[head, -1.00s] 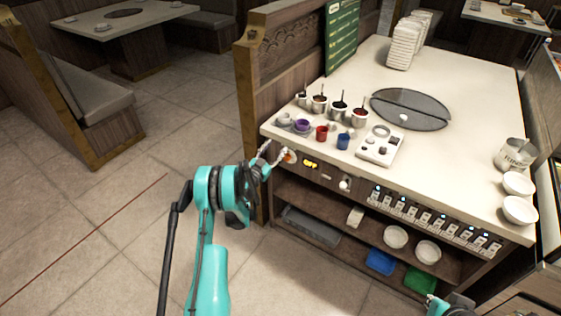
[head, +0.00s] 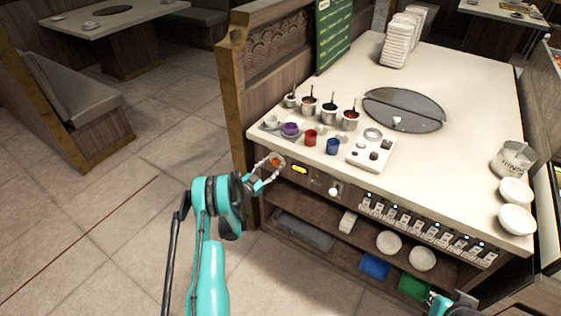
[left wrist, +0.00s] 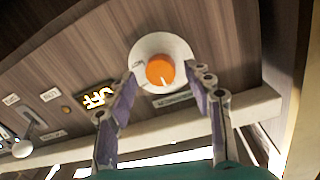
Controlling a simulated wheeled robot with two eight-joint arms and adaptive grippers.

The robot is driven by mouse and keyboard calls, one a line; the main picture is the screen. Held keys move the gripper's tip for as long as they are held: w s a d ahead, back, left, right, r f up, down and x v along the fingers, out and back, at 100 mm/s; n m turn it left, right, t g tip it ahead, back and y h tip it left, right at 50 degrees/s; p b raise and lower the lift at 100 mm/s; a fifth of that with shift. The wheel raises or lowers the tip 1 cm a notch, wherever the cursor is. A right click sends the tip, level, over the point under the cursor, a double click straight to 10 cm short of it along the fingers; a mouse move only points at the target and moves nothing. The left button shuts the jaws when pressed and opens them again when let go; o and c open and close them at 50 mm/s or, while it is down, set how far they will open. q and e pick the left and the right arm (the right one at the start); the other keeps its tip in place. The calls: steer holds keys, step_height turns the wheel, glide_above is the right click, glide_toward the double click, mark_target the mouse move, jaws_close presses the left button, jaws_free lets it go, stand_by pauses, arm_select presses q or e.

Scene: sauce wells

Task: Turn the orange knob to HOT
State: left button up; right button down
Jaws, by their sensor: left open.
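The orange knob (head: 275,161) is on the front panel of the counter, at its left end. In the left wrist view the orange knob (left wrist: 160,71) sits in a round white dial (left wrist: 143,52), with a small pale mark at its lower edge. My left gripper (head: 268,169) is open in front of the knob. In the left wrist view its fingers (left wrist: 161,77) are spread to either side of the knob; I cannot tell whether they touch it. A yellow lit display (left wrist: 94,98) beside the dial appears to read OFF. My right gripper is not in view; part of my right arm shows at the bottom right.
A white lever (head: 333,191) and a row of switches (head: 425,230) are along the same panel. Sauce pots (head: 329,108), a red cup (head: 310,137) and a blue cup (head: 333,146) stand above on the counter. The floor to the left is clear.

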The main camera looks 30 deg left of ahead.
arm_select(q)
steer(key=shift+w, duration=0.3)
steer(key=shift+s+r, duration=0.1)
steer(key=shift+c, duration=0.3)
steer(key=c, duration=1.1)
